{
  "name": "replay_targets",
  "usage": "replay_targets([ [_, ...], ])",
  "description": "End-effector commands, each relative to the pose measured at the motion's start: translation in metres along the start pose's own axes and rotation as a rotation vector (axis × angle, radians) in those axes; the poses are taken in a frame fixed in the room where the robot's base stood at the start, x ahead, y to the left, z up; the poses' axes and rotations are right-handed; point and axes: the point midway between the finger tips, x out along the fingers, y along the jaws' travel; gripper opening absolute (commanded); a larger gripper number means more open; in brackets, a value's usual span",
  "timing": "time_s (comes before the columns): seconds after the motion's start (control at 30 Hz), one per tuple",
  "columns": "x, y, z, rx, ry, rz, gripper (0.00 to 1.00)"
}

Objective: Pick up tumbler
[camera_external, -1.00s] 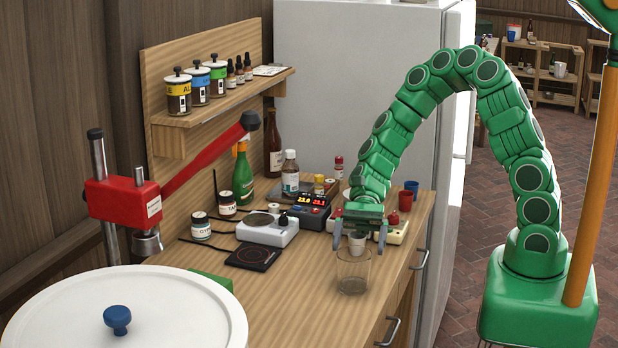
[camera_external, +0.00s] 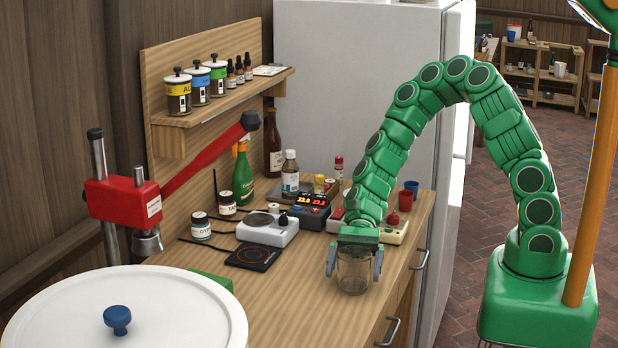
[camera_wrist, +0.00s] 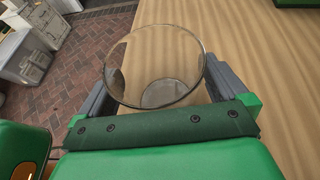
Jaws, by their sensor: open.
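The tumbler (camera_external: 353,276) is a clear, empty glass standing upright on the wooden bench near its front right edge. My gripper (camera_external: 353,268) is open, with one grey finger on each side of the glass. In the wrist view the round rim of the tumbler (camera_wrist: 155,62) lies between the two fingers of my gripper (camera_wrist: 162,92). The fingers look close to the glass, but I cannot tell whether either touches it. The palm bar hides part of the near side of the glass.
A white round lid (camera_external: 125,315) fills the front left. A red cup (camera_external: 405,201) stands behind my arm. Bench around the tumbler (camera_external: 310,290) is clear.

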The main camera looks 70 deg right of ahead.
Motion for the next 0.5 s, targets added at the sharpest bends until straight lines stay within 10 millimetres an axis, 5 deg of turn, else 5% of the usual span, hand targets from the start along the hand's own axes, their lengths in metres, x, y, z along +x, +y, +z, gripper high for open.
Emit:
replay_targets([
  [0.2,0.0006,0.0001,0.0002,0.0,0.0,0.0,1.0],
  [0.5,0.0004,0.0,0.0003,-0.001,0.0,0.0,0.54],
])
